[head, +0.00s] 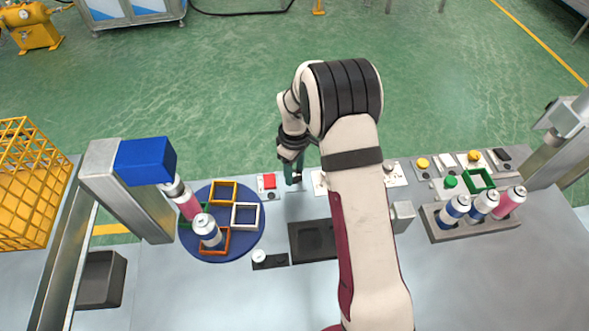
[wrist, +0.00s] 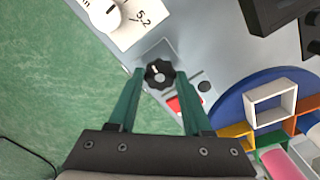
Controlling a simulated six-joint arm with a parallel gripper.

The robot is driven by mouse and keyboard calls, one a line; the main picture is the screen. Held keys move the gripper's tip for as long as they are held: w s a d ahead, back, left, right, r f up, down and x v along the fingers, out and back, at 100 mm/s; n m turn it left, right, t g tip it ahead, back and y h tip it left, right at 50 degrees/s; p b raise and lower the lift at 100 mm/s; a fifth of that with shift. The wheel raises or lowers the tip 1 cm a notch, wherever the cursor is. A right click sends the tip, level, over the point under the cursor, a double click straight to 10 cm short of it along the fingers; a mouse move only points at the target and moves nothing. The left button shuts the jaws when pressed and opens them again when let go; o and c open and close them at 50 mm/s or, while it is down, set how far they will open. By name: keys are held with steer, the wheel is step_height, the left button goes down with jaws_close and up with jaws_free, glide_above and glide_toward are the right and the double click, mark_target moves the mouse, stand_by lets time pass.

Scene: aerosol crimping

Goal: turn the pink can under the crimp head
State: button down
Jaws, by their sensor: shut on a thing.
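The pink can (head: 188,206) stands upright on the round blue turntable (head: 250,190), directly below the blue-topped crimp head (head: 145,161) at the left. The can's top meets or is hidden by the head's tip. Part of the pink can shows at the lower right of the wrist view (wrist: 282,163). My gripper (head: 293,180) is down at the panel right of the turntable. In the wrist view, its two green fingers (wrist: 160,84) are shut on a black knob (wrist: 159,74) with a white mark. The knob is mostly hidden in the head view.
A red button (head: 269,181) sits just left of my gripper. A blue-white can (head: 208,232) stands in the turntable's orange-brown frame. A grey rack (head: 446,234) at right holds three cans.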

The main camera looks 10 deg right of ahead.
mark_target(294, 175)
steer(key=shift+n, duration=0.6)
steer(key=shift+c, duration=1.7)
jaws_free()
steer(key=shift+r, duration=0.1)
step_height(294, 175, up, 16)
